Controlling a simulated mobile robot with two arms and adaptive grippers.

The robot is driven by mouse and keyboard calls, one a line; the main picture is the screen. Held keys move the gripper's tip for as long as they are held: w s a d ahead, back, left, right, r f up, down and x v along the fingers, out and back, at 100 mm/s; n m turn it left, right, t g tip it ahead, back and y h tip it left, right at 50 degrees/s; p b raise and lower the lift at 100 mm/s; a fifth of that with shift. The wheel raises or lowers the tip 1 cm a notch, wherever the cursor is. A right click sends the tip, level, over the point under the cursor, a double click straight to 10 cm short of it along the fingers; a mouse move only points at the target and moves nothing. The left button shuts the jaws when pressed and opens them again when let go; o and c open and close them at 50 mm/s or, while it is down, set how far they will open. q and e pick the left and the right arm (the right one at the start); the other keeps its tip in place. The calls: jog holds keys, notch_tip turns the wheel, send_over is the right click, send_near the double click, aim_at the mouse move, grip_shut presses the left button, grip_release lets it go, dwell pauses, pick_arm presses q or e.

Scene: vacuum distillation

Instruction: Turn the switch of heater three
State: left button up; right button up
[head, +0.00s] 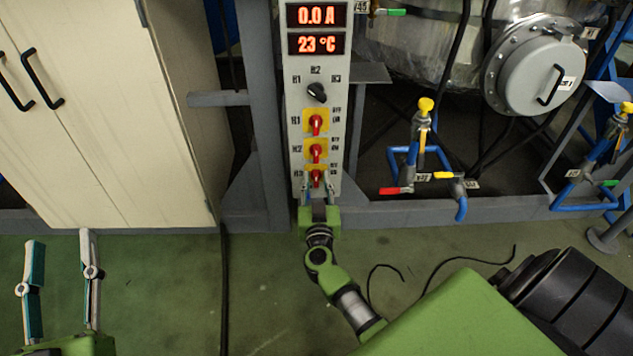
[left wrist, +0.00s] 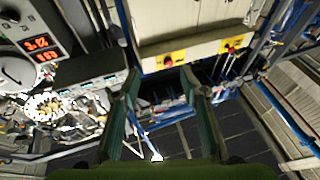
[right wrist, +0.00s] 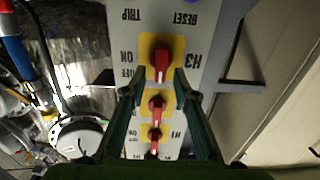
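The heater three switch (head: 316,176), a red handle on a yellow plate marked H3, is the lowest of three red switches on the grey control panel (head: 297,100). In the right wrist view the same H3 switch (right wrist: 160,64) appears upside down, its handle roughly in line with the panel's length. My right gripper (head: 317,190) is open at the panel's lower end. In the right wrist view its fingertips (right wrist: 155,82) lie either side of the handle's end; I cannot tell whether they touch it. My left gripper (head: 62,242) is open and empty above the floor.
The H2 switch (head: 316,151), H1 switch (head: 316,122) and a black knob (head: 316,92) sit above on the panel. A cream cabinet (head: 120,110) stands left. Blue pipes with a yellow-topped valve (head: 424,108) are right. A cable (head: 224,290) runs along the green floor.

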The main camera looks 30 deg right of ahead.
grip_shut()
